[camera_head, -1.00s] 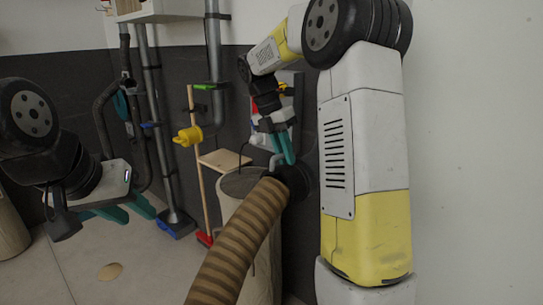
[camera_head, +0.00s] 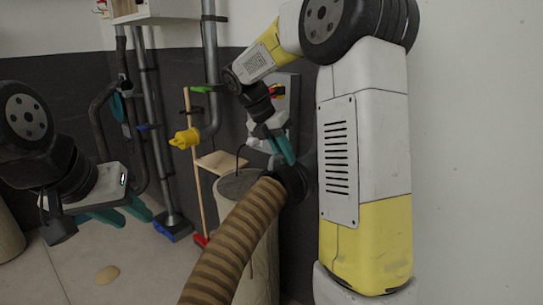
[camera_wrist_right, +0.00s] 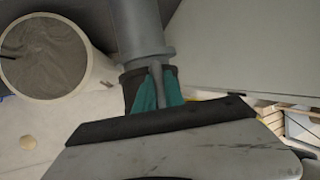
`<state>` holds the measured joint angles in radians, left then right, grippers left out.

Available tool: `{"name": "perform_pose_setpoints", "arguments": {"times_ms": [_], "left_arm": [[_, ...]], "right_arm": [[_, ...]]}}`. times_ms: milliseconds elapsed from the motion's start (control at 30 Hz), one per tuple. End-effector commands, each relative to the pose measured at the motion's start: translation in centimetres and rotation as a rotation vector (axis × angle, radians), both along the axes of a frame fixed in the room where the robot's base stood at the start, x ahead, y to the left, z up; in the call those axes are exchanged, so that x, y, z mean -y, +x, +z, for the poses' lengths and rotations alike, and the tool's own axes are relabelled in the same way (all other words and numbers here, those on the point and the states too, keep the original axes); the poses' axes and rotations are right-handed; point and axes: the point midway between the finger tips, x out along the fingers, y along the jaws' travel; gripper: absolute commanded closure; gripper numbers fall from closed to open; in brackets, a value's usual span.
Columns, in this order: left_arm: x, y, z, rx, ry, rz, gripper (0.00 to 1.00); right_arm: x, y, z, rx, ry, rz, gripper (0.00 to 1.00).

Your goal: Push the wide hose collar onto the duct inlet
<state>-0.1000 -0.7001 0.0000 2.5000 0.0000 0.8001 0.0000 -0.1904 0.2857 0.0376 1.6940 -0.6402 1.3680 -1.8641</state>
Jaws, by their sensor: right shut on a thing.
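The wide hose collar (camera_head: 293,183) is a black ring on the end of a thick brown ribbed hose (camera_head: 237,240). My right gripper (camera_head: 289,161) is above it, its teal fingers closed on a grey handle-like piece at the collar. In the right wrist view the fingers (camera_wrist_right: 158,92) pinch this grey piece (camera_wrist_right: 157,78) in front of the dark collar (camera_wrist_right: 131,88). A grey flanged pipe (camera_wrist_right: 138,30), seemingly the duct inlet, lines up with the collar; whether they are joined I cannot tell. My left gripper (camera_head: 137,216) is open and empty at the left.
A pale barrel (camera_head: 228,190) stands beside the hose; its round top shows in the wrist view (camera_wrist_right: 45,60). The floor (camera_head: 110,250) at left is mostly clear.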

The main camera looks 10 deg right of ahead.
Motion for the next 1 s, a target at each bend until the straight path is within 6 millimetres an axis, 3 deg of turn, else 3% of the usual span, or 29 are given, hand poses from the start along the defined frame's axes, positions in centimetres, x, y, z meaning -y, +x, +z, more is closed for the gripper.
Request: {"name": "perform_pose_setpoints", "arguments": {"times_ms": [400, 1000], "left_arm": [[0.0, 0.0, 0.0, 0.0, 0.0, 0.0, 0.64], [0.0, 0.0, 0.0, 0.0, 0.0, 0.0, 0.64]], "right_arm": [[0.27, 0.13, 0.1, 0.019, -0.024, 0.006, 1.0], [0.91, 0.69, 0.37, 0.186, -0.235, 0.087, 1.0]]}}
